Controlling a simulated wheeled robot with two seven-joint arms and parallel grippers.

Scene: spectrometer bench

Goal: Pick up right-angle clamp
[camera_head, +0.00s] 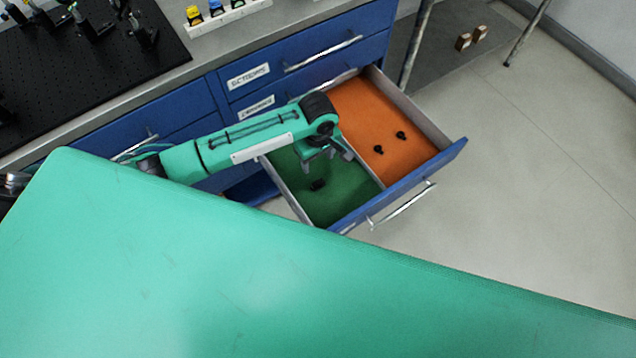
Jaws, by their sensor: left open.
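A small black part, which looks like the right-angle clamp (318,185), lies on the green-lined left section of the open drawer (385,196). Two more small black parts (378,149) and (400,135) lie on the orange-lined right section. My left gripper (328,158) is open and empty over the green section, above and just beyond the black part there, apart from it. The parts are too small to tell their exact shapes. My right gripper is not in view.
A blue cabinet (213,100) with closed labelled drawers stands behind. A black breadboard (150,50) with mounted optics and a white rack (225,14) are on the bench top. A divider splits the open drawer.

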